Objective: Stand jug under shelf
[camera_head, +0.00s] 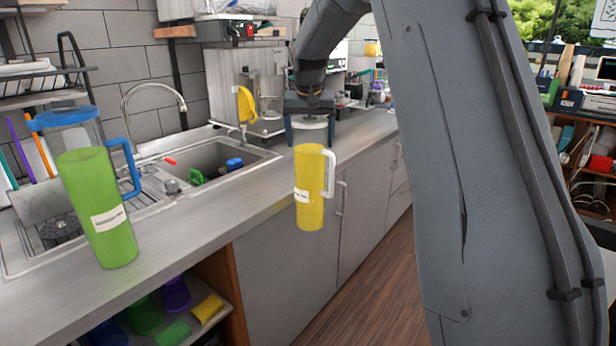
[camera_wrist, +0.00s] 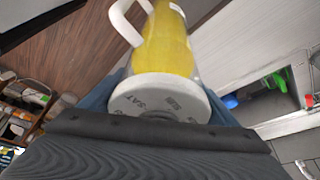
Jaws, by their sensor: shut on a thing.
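A yellow jug (camera_head: 309,190) with a white handle and a small label hangs nearly upright in front of the counter's edge. My gripper (camera_head: 309,130) is shut on its white lid from above. In the wrist view the lid (camera_wrist: 160,98) sits between my blue fingers, with the yellow body (camera_wrist: 165,45) beyond it. A second jug, green with a blue lid and handle (camera_head: 98,200), stands on the counter at the left. A dark wall shelf (camera_head: 45,100) is at the upper left; a low open shelf (camera_head: 225,326) is under the counter.
The sink (camera_head: 215,160) with coloured items lies behind the counter's front strip (camera_head: 215,222), which is clear between the green jug and my gripper. A grey machine (camera_head: 245,85) stands beyond the sink. Cups and sponges (camera_head: 207,308) fill the low shelf. Wooden floor (camera_head: 370,280) is open below.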

